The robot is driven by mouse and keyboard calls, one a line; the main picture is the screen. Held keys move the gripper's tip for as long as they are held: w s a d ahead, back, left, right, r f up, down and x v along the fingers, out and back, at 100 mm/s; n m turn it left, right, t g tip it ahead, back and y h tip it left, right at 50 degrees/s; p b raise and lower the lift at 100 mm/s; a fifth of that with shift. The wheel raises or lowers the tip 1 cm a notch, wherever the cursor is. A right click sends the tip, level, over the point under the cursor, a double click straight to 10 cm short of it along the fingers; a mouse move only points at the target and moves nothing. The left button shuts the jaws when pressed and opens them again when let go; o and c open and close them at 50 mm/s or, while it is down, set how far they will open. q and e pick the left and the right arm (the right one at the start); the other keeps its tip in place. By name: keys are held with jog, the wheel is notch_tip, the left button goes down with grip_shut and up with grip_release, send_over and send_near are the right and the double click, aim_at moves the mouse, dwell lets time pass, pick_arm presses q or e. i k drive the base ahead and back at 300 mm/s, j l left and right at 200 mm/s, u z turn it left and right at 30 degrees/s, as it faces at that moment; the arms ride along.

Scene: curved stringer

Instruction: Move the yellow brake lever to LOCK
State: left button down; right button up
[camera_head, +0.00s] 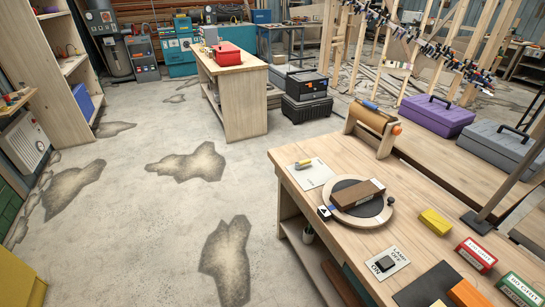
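A wooden workbench (350,148) stands at the right. A small dark and white piece (325,212) sits at the turntable's left edge. Neither of my grippers is in view.
The bench also holds a yellow block (435,222), a lamp switch plate (386,264), a red box (475,254), a green box (519,289) and a roller (374,118). Purple (436,115) and grey (497,145) toolboxes stand behind. The floor left of the bench is open.

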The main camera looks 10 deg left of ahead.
aim_at(297, 165)
jog(key=u, duration=0.15)
jog(key=i+j+z, duration=0.1)
jog(key=z, duration=0.3)
jog(key=i+j+z, duration=0.15)
jog(key=z, duration=0.25)
jog(key=i+j+z, duration=0.15)
jog(key=z, duration=0.2)
jog(key=i+j+z, duration=0.1)
jog(key=j, duration=0.3)
jog(key=i+j, duration=0.2)
jog(key=j, duration=0.25)
jog(key=i+j+z, duration=0.15)
jog(key=j, duration=0.3)
jog(key=i+j+z, duration=0.1)
jog(key=j, duration=0.35)
jog(key=i+j, duration=0.15)
jog(key=j, duration=0.3)
jog(key=i+j+z, duration=0.15)
jog(key=j, duration=0.3)
jog(key=j+z, duration=0.1)
jog(key=j, duration=0.35)
jog(key=l, duration=0.5)
